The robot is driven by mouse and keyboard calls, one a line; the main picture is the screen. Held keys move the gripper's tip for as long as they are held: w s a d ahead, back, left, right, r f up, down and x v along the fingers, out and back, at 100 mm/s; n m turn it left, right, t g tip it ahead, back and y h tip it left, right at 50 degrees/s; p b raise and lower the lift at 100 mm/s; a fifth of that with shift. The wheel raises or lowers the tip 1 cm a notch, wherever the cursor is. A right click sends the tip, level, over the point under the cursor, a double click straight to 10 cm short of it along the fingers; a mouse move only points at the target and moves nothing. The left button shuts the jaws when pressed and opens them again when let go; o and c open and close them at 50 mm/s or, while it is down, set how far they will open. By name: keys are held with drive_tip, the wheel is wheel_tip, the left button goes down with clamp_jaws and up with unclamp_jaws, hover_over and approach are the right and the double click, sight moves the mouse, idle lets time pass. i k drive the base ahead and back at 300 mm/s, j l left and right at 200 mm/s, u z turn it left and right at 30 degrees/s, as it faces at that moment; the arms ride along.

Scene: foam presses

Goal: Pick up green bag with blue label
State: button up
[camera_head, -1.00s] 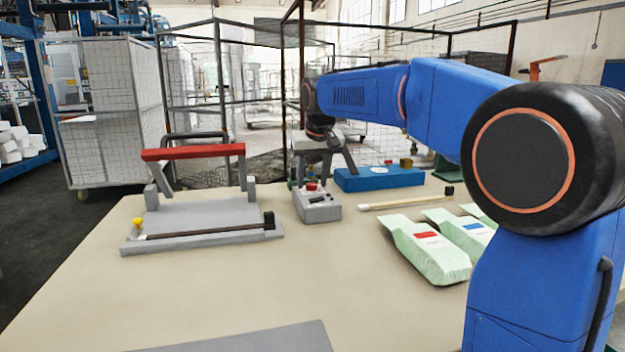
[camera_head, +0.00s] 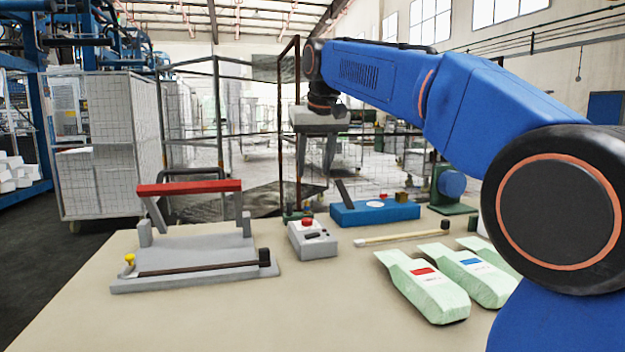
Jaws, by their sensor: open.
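The green bag with the blue label (camera_head: 485,280) lies on the table at the right, between two other pale green bags. The bag on its left has a red label (camera_head: 430,290). The third bag (camera_head: 490,252) is partly hidden behind my arm, and its label cannot be seen. My gripper (camera_head: 330,160) is open and empty, raised above the back of the table, to the left of and beyond the bags.
A grey press with a red bar (camera_head: 190,240) stands at the left. A grey control box with a red button (camera_head: 312,240), a blue box (camera_head: 375,213) and a stick with a black end (camera_head: 405,236) lie around the middle. The front middle of the table is clear.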

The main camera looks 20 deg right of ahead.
sight(491, 286)
drive_tip(key=k, duration=1)
